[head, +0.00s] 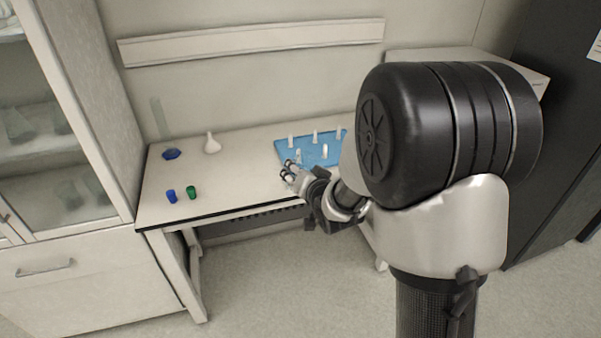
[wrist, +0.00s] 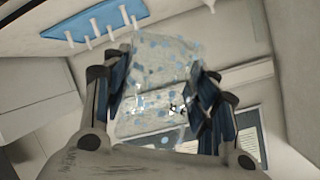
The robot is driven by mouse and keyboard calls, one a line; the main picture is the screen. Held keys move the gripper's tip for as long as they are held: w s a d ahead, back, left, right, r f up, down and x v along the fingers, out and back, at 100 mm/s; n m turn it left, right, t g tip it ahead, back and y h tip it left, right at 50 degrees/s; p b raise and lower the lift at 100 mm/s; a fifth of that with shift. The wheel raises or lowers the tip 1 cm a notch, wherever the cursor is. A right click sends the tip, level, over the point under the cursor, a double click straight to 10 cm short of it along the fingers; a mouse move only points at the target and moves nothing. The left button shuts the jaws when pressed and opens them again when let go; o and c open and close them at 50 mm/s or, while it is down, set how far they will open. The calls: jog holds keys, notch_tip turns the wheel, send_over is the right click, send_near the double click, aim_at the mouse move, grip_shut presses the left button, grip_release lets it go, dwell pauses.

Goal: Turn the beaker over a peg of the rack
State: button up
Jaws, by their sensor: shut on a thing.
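My gripper (head: 291,171) is in front of the blue rack (head: 316,152), over the front part of the bench. In the wrist view my gripper (wrist: 160,95) is shut on a clear, speckled glass beaker (wrist: 158,72), one finger pad on each side. The rack has several upright white pegs (head: 315,137). In the wrist view the rack (wrist: 95,22) is at the upper left, its pegs pointing down the picture, so the wrist camera is turned over. The beaker is apart from the pegs.
A glass-fronted cabinet (head: 65,150) is at the left. The middle of the bench is clear.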

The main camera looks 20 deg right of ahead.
dwell(0.3)
jog(key=m, duration=0.6)
jog(key=shift+m+p, duration=0.3)
jog(key=shift+p, duration=0.05)
jog(key=shift+m, duration=0.3)
jog(key=m+p, duration=0.1)
jog(key=m, duration=0.4)
jog(key=shift+m, duration=1)
jog(key=m+p, duration=0.1)
jog(key=m, duration=0.4)
jog(key=shift+m, duration=0.9)
